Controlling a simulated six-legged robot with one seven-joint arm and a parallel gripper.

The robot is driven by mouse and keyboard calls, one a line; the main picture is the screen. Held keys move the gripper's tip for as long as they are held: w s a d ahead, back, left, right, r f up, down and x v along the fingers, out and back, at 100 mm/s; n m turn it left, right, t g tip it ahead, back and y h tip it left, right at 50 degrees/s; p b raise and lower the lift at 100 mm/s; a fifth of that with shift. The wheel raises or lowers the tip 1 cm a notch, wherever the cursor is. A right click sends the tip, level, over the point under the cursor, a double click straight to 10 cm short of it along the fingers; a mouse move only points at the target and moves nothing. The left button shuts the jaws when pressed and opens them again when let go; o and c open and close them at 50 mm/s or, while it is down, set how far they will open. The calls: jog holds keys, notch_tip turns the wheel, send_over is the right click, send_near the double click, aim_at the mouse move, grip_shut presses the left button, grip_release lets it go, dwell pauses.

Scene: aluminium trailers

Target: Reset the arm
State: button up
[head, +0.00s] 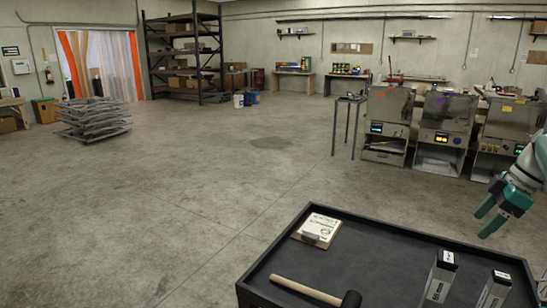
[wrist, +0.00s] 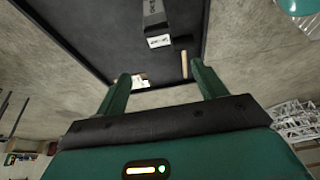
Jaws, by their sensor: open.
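My gripper (head: 486,222) is at the right edge of the head view, green-fingered and above the floor beyond the black-topped table (head: 370,250). In the wrist view my gripper (wrist: 161,72) has its two green fingers spread apart with nothing held between them. The black tabletop (wrist: 85,30) shows past the fingers, upper middle, with a grey box (wrist: 155,22) on it. Most of my arm lies outside the head view.
Metal machines (head: 388,125) stand behind at right. Stacked metal frames (head: 93,120) stand far left. The middle floor is clear.

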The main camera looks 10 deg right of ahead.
jog(key=a+m+h, duration=0.3)
jog(key=a+m, duration=0.1)
jog(key=a, duration=2.2)
jog(key=s+a+f+m+t, duration=0.1)
jog(key=s+a+f+m, duration=0.2)
jog(key=s+a, duration=0.3)
jog(key=s+a+f+m+t, duration=0.1)
jog(key=s+a+f+m, duration=0.2)
jog(key=s+a+f, duration=0.3)
jog(key=s+a, duration=0.1)
jog(key=a, duration=0.2)
jog(key=shift+s+a+t, duration=0.2)
jog(key=shift+a+t, duration=0.2)
